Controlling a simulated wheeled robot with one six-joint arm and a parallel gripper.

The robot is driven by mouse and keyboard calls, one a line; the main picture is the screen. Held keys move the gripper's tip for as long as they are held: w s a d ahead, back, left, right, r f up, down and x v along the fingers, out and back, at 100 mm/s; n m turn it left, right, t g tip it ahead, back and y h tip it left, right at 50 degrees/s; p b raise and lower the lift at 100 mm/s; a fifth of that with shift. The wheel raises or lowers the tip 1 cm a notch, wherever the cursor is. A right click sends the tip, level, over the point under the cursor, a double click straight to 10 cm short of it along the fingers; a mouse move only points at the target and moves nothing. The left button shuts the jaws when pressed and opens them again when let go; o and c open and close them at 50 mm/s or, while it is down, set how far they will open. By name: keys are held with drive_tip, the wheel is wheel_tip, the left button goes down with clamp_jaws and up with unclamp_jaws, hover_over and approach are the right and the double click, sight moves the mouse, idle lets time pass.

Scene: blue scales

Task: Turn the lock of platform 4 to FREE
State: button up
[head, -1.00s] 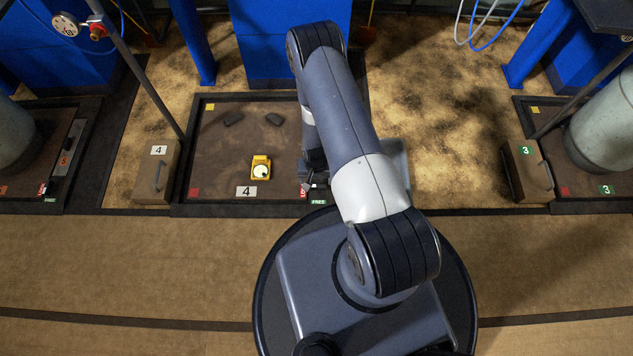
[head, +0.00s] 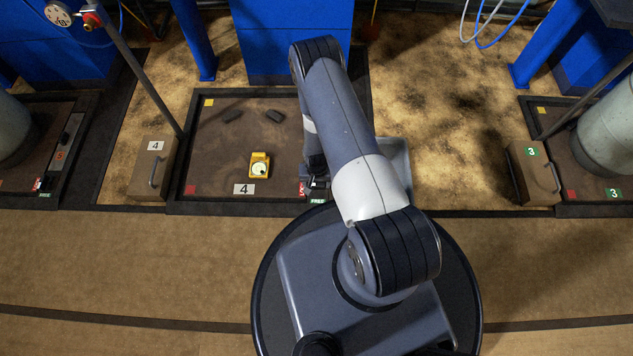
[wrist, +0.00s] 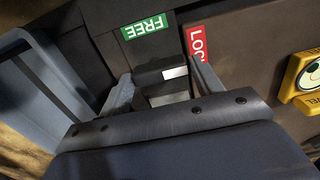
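In the wrist view, my gripper (wrist: 161,70) has one finger on each side of a dark lock lever (wrist: 150,76) with a white mark. The fingertips are close to the lever's sides; I cannot tell whether they touch. The green FREE label (wrist: 145,27) is beyond the lever to the upper left, and the red LOCK label (wrist: 197,42) is by the right finger. In the head view, the platform 4 (head: 215,160) shows its sign (head: 244,189), with the red label (head: 303,188) and green label (head: 317,201) at its front right corner. My arm hides most of the lock there.
A yellow gauge (head: 260,164) sits on the platform, and it also shows in the wrist view (wrist: 305,80). Two dark blocks (head: 274,116) lie farther back. A brown box (head: 150,170) with a handle stands left. Platform 3 (head: 590,209) is far right. The floor in front is clear.

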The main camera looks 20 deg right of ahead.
drive_tip(key=c, duration=0.5)
drive_tip(key=shift+n, duration=0.4)
drive_tip(key=n+b, duration=0.2)
drive_tip(key=shift+s+f+n, duration=0.1)
drive_tip(key=shift+n, duration=0.3)
drive_tip(key=n+b, duration=0.1)
drive_tip(key=n, duration=0.3)
drive_tip(key=shift+s, duration=0.1)
drive_tip(key=n+b, duration=0.1)
drive_tip(key=n, duration=0.4)
drive_tip(key=shift+s, duration=0.1)
drive_tip(key=n, duration=0.5)
drive_tip(key=shift+d, duration=0.15)
drive_tip(key=shift+n, duration=0.3)
